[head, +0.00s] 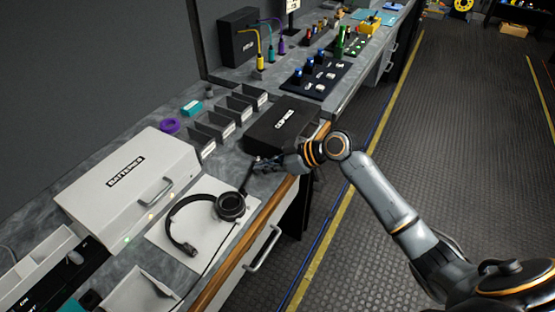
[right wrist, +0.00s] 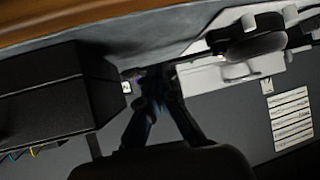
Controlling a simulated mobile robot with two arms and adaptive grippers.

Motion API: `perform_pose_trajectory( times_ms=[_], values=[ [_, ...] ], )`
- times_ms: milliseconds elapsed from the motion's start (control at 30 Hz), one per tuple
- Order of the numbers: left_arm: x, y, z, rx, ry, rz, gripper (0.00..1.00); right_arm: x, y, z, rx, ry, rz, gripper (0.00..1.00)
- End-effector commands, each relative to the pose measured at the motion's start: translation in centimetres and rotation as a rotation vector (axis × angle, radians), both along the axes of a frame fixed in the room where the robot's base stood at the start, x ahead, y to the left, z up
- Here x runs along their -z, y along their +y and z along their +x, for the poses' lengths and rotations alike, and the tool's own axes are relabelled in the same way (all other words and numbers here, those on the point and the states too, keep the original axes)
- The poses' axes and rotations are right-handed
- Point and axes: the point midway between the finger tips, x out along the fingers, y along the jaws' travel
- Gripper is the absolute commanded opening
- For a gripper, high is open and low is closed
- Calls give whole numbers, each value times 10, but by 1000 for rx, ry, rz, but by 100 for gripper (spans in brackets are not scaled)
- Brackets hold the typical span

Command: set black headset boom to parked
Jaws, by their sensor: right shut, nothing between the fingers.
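The black headset (head: 190,222) lies on a white mat (head: 160,240) on the counter. Its round earcup (head: 230,206) is at the right end of the headband. The thin boom (head: 246,180) sticks up and away from the earcup toward my right gripper. My right gripper (head: 258,164) is shut and empty, low over the counter, with its fingertips close to the boom's far end; I cannot tell whether they touch. In the right wrist view the shut fingers (right wrist: 150,82) point at the counter and the dark earcup (right wrist: 250,40) is to their right. My left gripper is out of view.
A white case marked batteries (head: 130,185) stands left of the headset. A black box (head: 282,126) stands just beyond my right gripper, also large in the right wrist view (right wrist: 50,95). Small black dividers (head: 225,125) line the counter behind. The wooden front edge (head: 240,255) is close.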

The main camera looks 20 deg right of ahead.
Motion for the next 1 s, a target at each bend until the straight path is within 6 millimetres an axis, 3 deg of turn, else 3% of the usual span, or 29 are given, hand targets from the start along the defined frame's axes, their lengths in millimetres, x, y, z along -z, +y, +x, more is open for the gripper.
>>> perform_pose_trajectory(
  times_ms=[1000],
  values=[
    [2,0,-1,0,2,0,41,5,9,9,-1,0,0,0]
  ],
)
